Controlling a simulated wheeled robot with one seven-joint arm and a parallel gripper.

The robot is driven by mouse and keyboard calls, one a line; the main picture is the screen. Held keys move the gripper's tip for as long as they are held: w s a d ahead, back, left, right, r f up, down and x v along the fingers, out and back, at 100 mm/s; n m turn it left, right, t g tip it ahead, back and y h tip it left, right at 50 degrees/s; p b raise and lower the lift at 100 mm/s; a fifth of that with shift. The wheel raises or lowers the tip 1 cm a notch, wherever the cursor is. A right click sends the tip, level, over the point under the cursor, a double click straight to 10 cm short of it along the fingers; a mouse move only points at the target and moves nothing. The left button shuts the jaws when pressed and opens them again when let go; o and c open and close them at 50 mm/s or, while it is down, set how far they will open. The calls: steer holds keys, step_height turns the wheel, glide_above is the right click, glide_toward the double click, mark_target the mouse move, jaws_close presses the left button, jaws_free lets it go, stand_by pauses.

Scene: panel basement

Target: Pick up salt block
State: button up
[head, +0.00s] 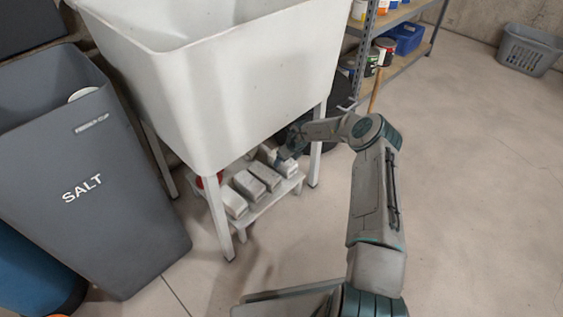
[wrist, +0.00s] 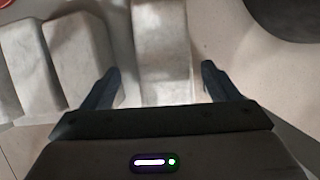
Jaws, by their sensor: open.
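Several pale salt blocks lie in a row on a low white stand under the sink. In the head view one block (head: 232,203) is at the left end, another (head: 249,186) is beside it, and a third (head: 265,175) is further right. My gripper (head: 287,158) is at the right end of the row and partly hides what is there. In the wrist view my open gripper (wrist: 160,82) has one finger on each side of a white block (wrist: 161,42). Other blocks (wrist: 75,50) stand to its left.
The white sink (head: 225,90) hangs over the stand (head: 258,208), with its legs (head: 318,145) close to my arm. A grey SALT bin (head: 100,190) stands left. A shelf (head: 400,62) is behind.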

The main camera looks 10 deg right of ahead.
steer(key=shift+w+b+x, duration=0.2)
steer(key=shift+b+x, duration=0.75)
steer(key=shift+x, duration=0.4)
steer(key=shift+w+b+x, duration=0.2)
steer(key=shift+b+x, duration=0.7)
steer(key=shift+x, duration=0.4)
steer(key=shift+r, duration=0.1)
steer(key=c, duration=1.7)
steer(key=shift+w+r, duration=0.1)
steer(key=shift+r, duration=0.05)
jaws_close()
